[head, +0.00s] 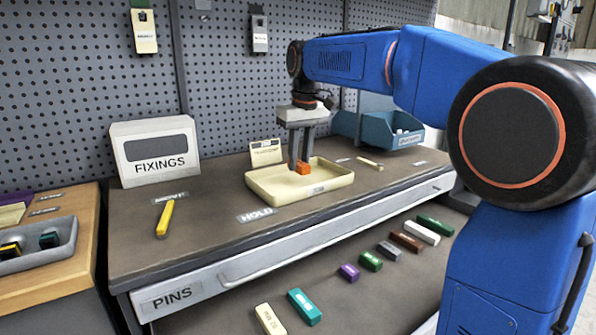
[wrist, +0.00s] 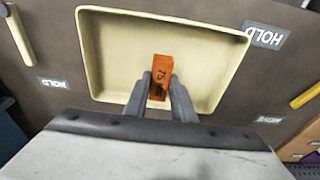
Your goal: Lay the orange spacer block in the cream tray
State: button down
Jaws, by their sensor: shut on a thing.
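The cream tray (head: 327,186) sits on the bench top next to a HOLD label. It also fills the upper middle of the wrist view (wrist: 92,55). My gripper (head: 301,165) points down over the tray and is shut on the orange spacer block (head: 304,168). In the wrist view the orange block (wrist: 161,72), marked 75, stands between my two fingertips (wrist: 160,90), inside the tray's outline. I cannot tell whether the block touches the tray floor.
A FIXINGS box (head: 155,150) stands at the back left. A yellow bar (head: 165,218) lies left of the tray and a cream bar (head: 370,164) right of it. A blue bin (head: 385,132) stands behind right. Several coloured blocks lie on the lower shelf.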

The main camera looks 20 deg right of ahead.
aim_at(301, 163)
jog(key=shift+f, duration=1.65)
jog(key=shift+d, duration=0.1)
jog(key=c, duration=1.5)
grip_release()
jog(key=shift+f, duration=0.1)
jog(key=r, duration=0.4)
jog(key=s+r, duration=0.1)
jog(key=r, duration=0.7)
jog(key=shift+s+d, duration=0.3)
jog(key=shift+s, duration=0.1)
